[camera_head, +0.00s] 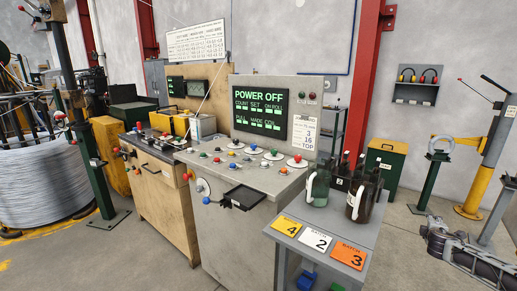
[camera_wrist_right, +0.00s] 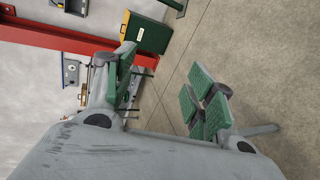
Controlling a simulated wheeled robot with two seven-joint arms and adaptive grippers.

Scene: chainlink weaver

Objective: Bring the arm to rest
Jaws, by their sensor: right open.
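My right gripper (camera_wrist_right: 158,85) shows close up in the right wrist view, with green pads on its grey fingers. The fingers are spread apart and nothing is between them. Bare concrete floor lies behind the gap. A dark grey jointed shape low at the right edge of the head view looks like my right arm, lying apart from the side table. My left gripper is not in view. The grey control console (camera_head: 238,225) stands in the middle of the head view, its screen (camera_head: 261,105) reading "POWER OFF" in green.
A yellow post (camera_head: 481,165) stands right. A wire coil (camera_head: 45,185) is left.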

